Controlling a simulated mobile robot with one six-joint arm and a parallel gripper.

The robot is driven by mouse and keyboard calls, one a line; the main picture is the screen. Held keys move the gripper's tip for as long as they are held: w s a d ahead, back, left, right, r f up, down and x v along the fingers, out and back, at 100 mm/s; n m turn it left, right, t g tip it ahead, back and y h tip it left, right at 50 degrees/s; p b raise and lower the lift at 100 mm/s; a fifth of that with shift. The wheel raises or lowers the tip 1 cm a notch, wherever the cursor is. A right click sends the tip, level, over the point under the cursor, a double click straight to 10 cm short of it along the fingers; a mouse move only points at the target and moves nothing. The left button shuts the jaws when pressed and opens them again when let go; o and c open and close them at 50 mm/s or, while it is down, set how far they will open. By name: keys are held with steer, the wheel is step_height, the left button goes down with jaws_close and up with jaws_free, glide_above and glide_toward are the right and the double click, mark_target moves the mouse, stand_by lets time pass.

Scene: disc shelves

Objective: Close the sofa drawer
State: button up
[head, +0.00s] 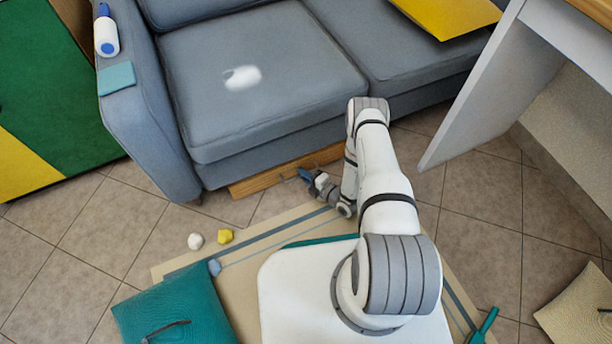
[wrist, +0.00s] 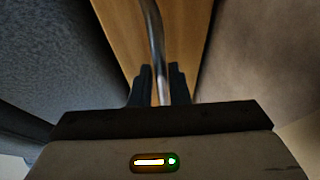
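The sofa drawer (head: 262,181) has a wooden front low under the grey sofa (head: 265,75). In the head view its front shows as a narrow wooden strip along the sofa's base; how far it stands out is hard to tell. My gripper (head: 304,174) is at the drawer front, partly hidden by my arm. In the wrist view the wooden front (wrist: 120,35) fills the upper middle, with a metal bar handle (wrist: 153,25) running down it. The two dark fingers of my gripper (wrist: 160,85) stand close on both sides of the handle, shut on it.
A teal cushion (head: 170,308) lies at the front left. A white table side (head: 490,90) stands right. Floor tiles at the left are clear.

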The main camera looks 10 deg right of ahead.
steer(key=o, duration=0.3)
steer(key=shift+s, duration=0.1)
steer(key=shift+o, duration=0.2)
steer(key=p+v, duration=0.3)
steer(key=v, duration=0.3)
steer(key=shift+s+d+r, duration=0.15)
steer(key=shift+s+d, duration=0.4)
steer(key=shift+s, duration=0.15)
steer(key=shift+s, duration=0.1)
